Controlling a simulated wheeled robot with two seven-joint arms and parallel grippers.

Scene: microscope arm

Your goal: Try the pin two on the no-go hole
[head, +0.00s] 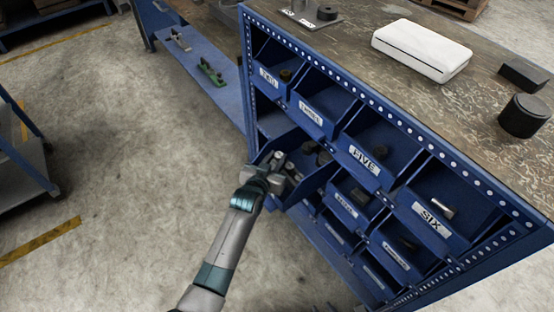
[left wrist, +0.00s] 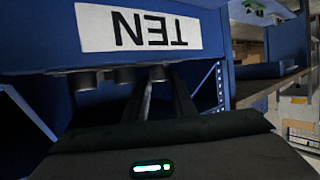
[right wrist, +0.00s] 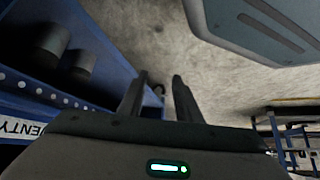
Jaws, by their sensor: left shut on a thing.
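My left gripper (head: 288,170) is at the blue bin that juts out of the rack's second row. In the left wrist view that bin carries an upside-down TEN label (left wrist: 138,28), and several dark grey pins (left wrist: 85,80) show past its rim. The left fingers (left wrist: 160,98) are close together at the rightmost pin (left wrist: 160,74) and appear shut on it; the contact is partly hidden. A small grey plate (head: 310,18) with white labels lies on the bench's far end; I cannot make out its holes. My right gripper (right wrist: 155,97) is open and empty over the floor.
The blue rack (head: 375,95) holds several labelled bins, including FIVE (head: 363,158) and SIX (head: 432,216). On the bench are a white case (head: 422,50), a black cylinder (head: 524,115) and a dark block (head: 524,73).

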